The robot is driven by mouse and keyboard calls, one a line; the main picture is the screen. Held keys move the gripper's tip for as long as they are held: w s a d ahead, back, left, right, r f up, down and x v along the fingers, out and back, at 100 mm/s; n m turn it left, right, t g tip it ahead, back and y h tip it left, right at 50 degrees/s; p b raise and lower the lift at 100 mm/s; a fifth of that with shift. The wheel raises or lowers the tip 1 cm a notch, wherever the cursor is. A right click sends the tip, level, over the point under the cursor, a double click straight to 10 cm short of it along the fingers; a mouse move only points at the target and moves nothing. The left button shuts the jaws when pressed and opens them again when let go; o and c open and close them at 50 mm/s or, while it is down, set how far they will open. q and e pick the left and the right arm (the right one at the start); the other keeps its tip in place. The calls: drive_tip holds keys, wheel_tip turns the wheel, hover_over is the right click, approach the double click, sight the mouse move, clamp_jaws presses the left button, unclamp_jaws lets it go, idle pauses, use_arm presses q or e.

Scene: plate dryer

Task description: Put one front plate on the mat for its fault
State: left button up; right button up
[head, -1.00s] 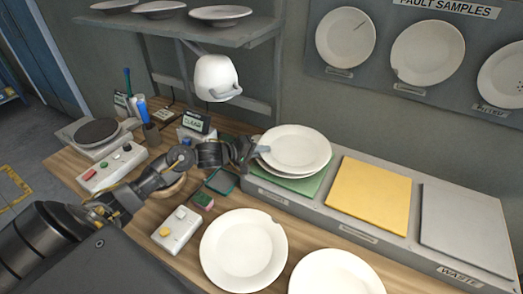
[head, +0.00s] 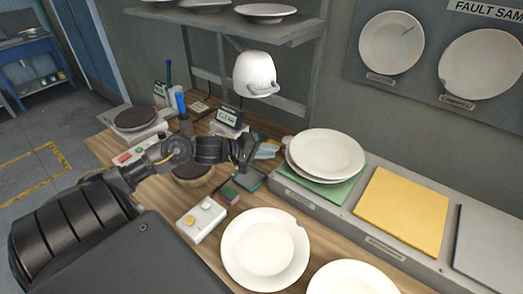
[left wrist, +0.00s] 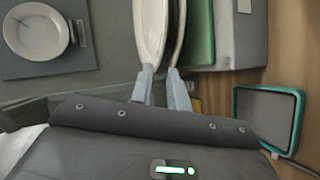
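Two white front plates lie on the wooden bench: one whole in view (head: 265,250), with a small notch at its upper right rim, and one (head: 352,280) cut off by the bottom edge. Two more white plates (head: 328,153) lie overlapping on the green mat (head: 330,196). A yellow mat (head: 402,212) and a grey mat (head: 490,245) to its right are bare. My left gripper (head: 270,150) is just left of the plates on the green mat. In the left wrist view its fingers (left wrist: 160,85) stand apart, with plate edges beyond the tips. My right gripper is out of view.
Sample plates (head: 391,43) are on the wall board.

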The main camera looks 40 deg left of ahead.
use_arm(q)
drive_tip(key=v, duration=0.2)
drive_tip(key=shift+s+a+r, duration=0.1)
drive_tip(key=shift+s+r, duration=0.05)
drive_tip(key=shift+s, duration=0.05)
idle(0.5)
